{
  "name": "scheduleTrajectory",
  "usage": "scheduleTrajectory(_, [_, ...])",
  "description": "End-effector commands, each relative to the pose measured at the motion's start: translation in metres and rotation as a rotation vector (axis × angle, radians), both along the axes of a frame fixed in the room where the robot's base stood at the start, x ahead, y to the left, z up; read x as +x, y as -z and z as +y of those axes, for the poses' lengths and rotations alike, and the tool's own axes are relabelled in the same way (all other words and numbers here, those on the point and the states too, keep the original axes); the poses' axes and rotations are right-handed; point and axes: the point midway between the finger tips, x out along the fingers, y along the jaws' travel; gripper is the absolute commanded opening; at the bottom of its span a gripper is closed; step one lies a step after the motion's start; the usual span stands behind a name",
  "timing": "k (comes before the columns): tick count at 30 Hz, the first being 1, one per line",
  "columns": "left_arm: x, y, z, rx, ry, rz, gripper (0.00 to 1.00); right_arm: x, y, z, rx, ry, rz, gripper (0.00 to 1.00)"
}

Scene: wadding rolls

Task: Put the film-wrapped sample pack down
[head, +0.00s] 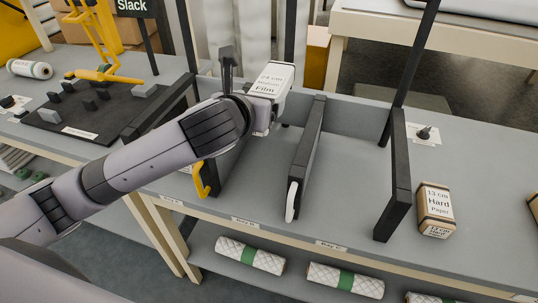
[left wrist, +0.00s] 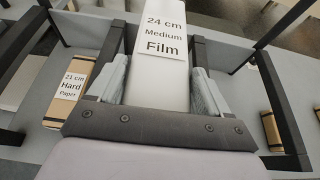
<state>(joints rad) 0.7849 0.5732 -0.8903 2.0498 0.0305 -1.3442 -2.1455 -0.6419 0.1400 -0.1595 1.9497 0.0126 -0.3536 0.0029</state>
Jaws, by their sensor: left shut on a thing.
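The film-wrapped sample pack (head: 272,80) is white, with a label reading 24 cm Medium Film. My left gripper (head: 256,108) is shut on it and holds it over the back part of the divided bench. In the left wrist view the pack (left wrist: 165,75) stands between the two grey finger pads of the left gripper (left wrist: 160,88). The arm hides part of the bay below, and I cannot see the pack's underside. My right gripper is not in view.
Upright dark dividers (head: 305,155) split the grey bench (head: 348,180) into labelled bays; the middle bays look clear. A brown 13 cm Hard Paper pack (head: 436,208) stands at right. A brown 21 cm Hard Paper pack (left wrist: 72,92) shows in the wrist view. A dark tray (head: 85,115) lies left.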

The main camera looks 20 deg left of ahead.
Motion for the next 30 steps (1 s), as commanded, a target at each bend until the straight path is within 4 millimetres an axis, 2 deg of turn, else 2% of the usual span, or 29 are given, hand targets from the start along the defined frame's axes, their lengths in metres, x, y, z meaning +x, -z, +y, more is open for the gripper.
scheduleTrajectory(2, [0.002,0.003,-0.002,0.0,0.003,0.001,0.46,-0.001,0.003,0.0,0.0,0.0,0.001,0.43])
scheduleTrajectory(5, [0.001,0.021,-0.002,0.001,0.005,0.007,0.46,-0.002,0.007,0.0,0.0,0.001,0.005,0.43])
scheduleTrajectory(15, [0.001,0.113,-0.002,0.0,0.004,0.006,0.46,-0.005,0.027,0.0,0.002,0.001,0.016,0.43])
scheduleTrajectory(18, [0.001,0.134,-0.002,0.001,0.004,0.004,0.46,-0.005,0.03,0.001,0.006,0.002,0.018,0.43])
scheduleTrajectory(21, [0.001,0.147,-0.002,0.0,0.004,0.002,0.46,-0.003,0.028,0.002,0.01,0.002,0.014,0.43])
scheduleTrajectory(25, [0.001,0.155,-0.002,-0.001,0.004,0.001,0.46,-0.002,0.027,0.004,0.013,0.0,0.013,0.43])
scheduleTrajectory(30, [0.001,0.174,-0.002,0.001,0.005,0.003,0.46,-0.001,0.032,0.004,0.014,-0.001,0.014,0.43])
